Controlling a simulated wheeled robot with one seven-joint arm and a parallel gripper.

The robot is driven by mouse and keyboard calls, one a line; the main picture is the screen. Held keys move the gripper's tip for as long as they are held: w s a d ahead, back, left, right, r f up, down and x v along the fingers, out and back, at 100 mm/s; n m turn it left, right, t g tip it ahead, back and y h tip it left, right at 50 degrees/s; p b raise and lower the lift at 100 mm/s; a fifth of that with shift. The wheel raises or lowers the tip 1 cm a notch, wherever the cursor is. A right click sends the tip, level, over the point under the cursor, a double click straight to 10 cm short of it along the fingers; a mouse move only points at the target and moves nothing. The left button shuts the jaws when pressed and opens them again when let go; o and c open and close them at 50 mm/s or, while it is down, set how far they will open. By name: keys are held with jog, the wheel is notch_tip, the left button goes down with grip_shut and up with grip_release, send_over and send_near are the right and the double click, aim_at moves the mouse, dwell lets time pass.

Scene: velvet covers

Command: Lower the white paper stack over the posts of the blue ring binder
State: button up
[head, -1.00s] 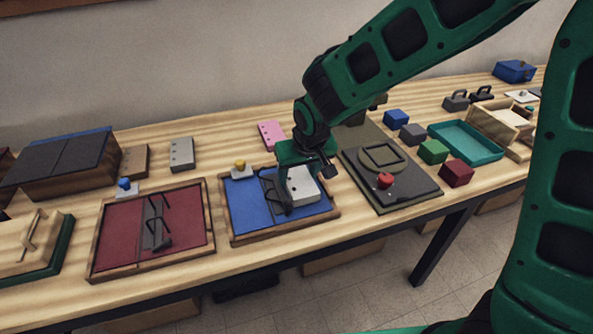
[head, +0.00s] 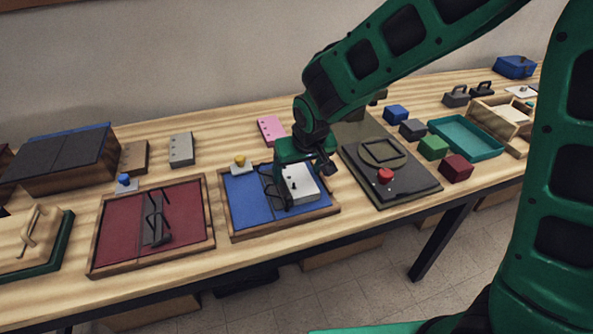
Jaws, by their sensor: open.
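The blue ring binder (head: 247,207) lies open in a wooden-edged tray in the middle of the table. The white paper stack (head: 304,183) rests over its right half, with small dark marks on top that look like post tips or holes. My gripper (head: 284,192) is open at the stack's left edge, its fingers pointing down near the binder's dark spine. The arm hides part of the spine and rings, so I cannot tell how far down the posts the stack sits.
A red binder (head: 115,230) lies to the left. Grey (head: 181,150) and pink (head: 271,130) hole-punched stacks lie behind. A dark board with a red knob (head: 385,175) is close on the right, with several coloured blocks beyond.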

jog(key=v, duration=1)
jog(key=shift+r, duration=0.3)
jog(key=shift+s, duration=0.1)
jog(key=s+d+r+m+g+h, duration=0.1)
jog(key=s+d+m, duration=0.15)
jog(key=d, duration=0.95)
jog(key=s+d+m+g+h, duration=0.15)
jog(key=s+d, duration=0.25)
jog(key=d, duration=0.9)
jog(key=s+d+m+g, duration=0.1)
jog(key=s+d+m, duration=0.1)
jog(key=s+d, duration=0.3)
jog(key=s+d+f+m+y, duration=0.1)
jog(key=s+d+m, duration=0.2)
jog(key=s, duration=1)
jog(key=d, duration=0.3)
jog(key=shift+m+g, duration=0.3)
jog(key=shift+g, duration=0.05)
jog(key=shift+f+y, duration=0.1)
jog(key=shift+y, duration=0.15)
